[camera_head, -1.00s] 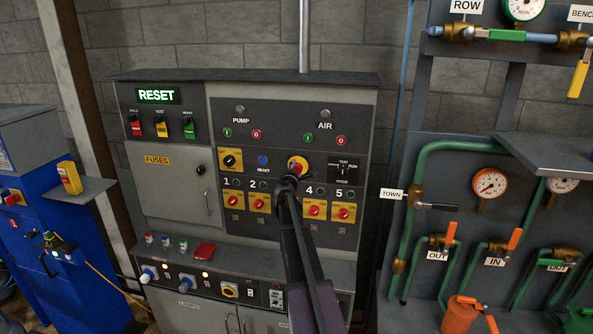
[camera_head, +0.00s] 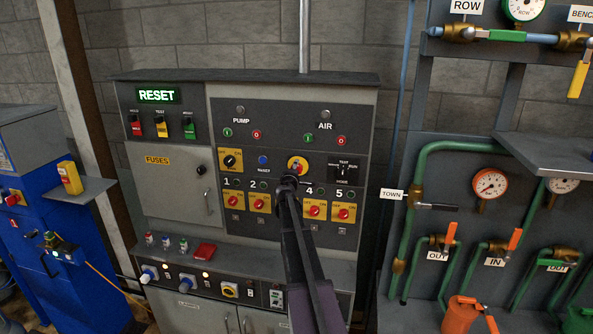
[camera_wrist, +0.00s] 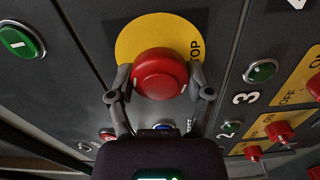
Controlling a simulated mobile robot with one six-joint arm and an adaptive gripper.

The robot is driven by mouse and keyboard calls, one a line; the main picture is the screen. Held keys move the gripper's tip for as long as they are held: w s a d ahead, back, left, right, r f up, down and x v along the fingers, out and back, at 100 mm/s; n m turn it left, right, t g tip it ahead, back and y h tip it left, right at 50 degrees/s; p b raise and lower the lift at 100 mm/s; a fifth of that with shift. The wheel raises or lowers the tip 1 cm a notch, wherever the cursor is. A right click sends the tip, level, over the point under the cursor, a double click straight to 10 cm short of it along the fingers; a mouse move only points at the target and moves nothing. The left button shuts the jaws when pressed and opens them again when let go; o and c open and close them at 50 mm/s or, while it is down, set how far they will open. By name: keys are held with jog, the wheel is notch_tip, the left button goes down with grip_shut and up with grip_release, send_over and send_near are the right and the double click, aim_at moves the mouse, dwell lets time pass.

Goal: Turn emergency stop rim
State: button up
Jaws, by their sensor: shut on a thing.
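The emergency stop is a red mushroom button (camera_wrist: 160,73) on a round yellow plate (camera_wrist: 145,28) with black lettering, partly hidden. In the head view the emergency stop (camera_head: 297,164) sits at the panel's centre, right of the blue reset button. My gripper (camera_wrist: 160,88) has one finger on each side of the red rim, shut on it. In the head view my gripper (camera_head: 291,182) is at the lower edge of the yellow plate; its fingers are too small to make out there.
A black TEST/RUN mode switch (camera_head: 344,168) is right of the stop. Numbered red knobs on yellow plates (camera_head: 315,209) line the panel below, close to my arm. Green pipes (camera_head: 418,185) stand at the right.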

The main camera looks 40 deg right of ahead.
jog(key=o, duration=1.1)
jog(key=shift+o, duration=0.2)
jog(key=shift+s+a, duration=0.1)
jog(key=v, duration=1.1)
jog(key=shift+s+a, duration=0.2)
jog(key=shift+a, duration=0.15)
